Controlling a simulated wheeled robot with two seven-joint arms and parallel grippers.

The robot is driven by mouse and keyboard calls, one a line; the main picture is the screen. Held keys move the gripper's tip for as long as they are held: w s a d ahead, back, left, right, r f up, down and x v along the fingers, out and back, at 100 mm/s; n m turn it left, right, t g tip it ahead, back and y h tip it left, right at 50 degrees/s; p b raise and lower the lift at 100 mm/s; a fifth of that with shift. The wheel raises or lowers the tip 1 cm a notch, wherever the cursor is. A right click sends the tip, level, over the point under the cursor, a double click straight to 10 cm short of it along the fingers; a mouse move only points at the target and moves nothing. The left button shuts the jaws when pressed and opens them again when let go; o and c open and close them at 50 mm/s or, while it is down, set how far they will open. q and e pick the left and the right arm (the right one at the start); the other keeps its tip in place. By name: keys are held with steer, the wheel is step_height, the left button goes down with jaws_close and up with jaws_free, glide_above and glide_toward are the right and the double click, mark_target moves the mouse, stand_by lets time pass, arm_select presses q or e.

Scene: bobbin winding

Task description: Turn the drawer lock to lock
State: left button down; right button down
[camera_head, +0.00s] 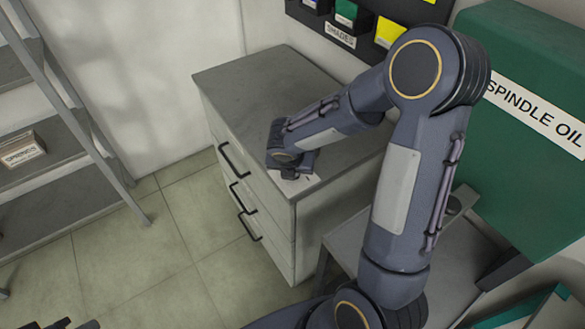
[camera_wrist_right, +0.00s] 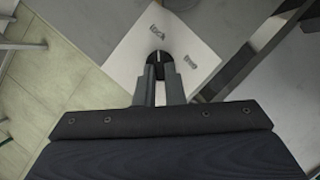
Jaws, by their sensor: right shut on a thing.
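The grey drawer cabinet (camera_head: 262,75) has several drawers with black bar handles on its front. The drawer lock (camera_wrist_right: 160,58) is a small black round knob with a pale line pointing nearly straight up in the right wrist view. It sits on a white label plate (camera_wrist_right: 130,58), which also shows at the cabinet top's near corner (camera_head: 300,186). The plate has small markings above and right of the knob. My right gripper (camera_wrist_right: 161,78) is shut on the knob; in the head view the wrist hides the knob. Dark parts at the bottom left edge seem to be my left gripper (camera_head: 62,324), mostly cut off.
A metal shelf rack (camera_head: 60,120) with a small labelled box (camera_head: 20,150) stands at the left. A green spindle oil container (camera_head: 530,130) is at the right. Coloured bins (camera_head: 345,18) line the back wall. The tiled floor before the drawers is clear.

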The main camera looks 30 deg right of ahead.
steer(key=c, duration=1.5)
jaws_free()
steer(key=v, duration=0.8)
steer(key=shift+p, duration=0.35)
steer(key=s+a+r+m+y, duration=0.1)
steer(key=s+r+m+y, duration=0.1)
steer(key=s+m, duration=0.4)
steer(key=s+a+r+m+t+y, duration=0.1)
steer(key=s+m, duration=0.6)
steer(key=m, duration=0.7)
steer(key=s+a+r+m+t+y, duration=0.1)
steer(key=s+a+r+m+y, duration=0.1)
steer(key=s+m, duration=0.4)
steer(key=shift+s+a+r+m+y, duration=0.1)
steer(key=shift+a+r+m+y, duration=0.1)
steer(key=shift+r+m+y, duration=0.55)
steer(key=shift+s+a+r+m+y, duration=0.15)
steer(key=shift+r+m, duration=0.25)
steer(key=shift+m, duration=0.75)
